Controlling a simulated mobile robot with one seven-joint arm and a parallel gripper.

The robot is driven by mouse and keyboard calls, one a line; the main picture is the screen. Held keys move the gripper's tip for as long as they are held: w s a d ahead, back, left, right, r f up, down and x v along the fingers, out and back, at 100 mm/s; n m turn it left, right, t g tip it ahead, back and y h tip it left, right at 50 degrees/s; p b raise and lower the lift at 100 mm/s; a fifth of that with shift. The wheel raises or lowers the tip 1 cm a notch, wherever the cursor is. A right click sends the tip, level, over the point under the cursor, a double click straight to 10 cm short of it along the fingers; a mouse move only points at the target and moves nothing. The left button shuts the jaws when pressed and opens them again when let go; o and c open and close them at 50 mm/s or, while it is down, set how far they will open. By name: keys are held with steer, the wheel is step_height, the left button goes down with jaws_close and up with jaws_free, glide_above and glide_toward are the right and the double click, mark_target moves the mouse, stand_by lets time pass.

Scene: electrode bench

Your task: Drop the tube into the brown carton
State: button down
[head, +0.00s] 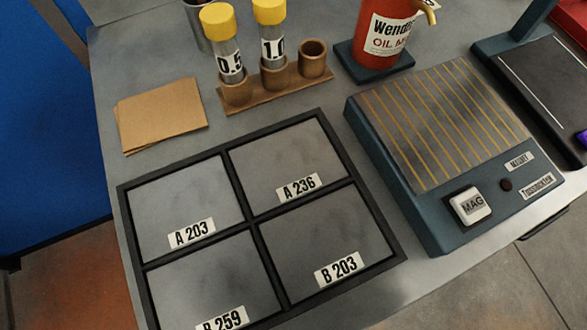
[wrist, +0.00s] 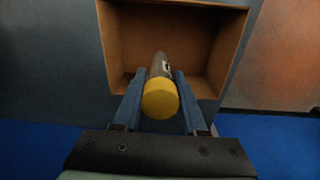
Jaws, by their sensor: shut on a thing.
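My gripper (wrist: 160,97) shows in the wrist view, its two blue fingers shut on a tube (wrist: 160,92) with a yellow cap toward the camera. The tube's grey body points away from the camera, over the open brown carton (wrist: 112,45). A label edge shows on its side. The carton's inside looks empty where I can see it; the tube and fingers hide part of it. I cannot tell how far the tube's end is above the carton floor. Neither the gripper nor the carton is in the head view.
In the head view, a brown rack (head: 275,90) holds two yellow-capped tubes (head: 224,52) and has one empty socket (head: 313,58). A black-framed tray (head: 123,222) with labelled compartments, a magnet unit (head: 440,125), a red oil container (head: 380,45) and brown sheets (head: 162,112) are on the bench.

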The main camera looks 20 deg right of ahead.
steer(key=shift+f+b, duration=3)
steer(key=shift+b, duration=0.8)
steer(key=shift+c, duration=1.9)
jaws_free()
steer(key=shift+r, duration=0.15)
step_height(320, 180, up, 7)
steer(key=p, duration=0.4)
steer(key=shift+r, duration=0.15)
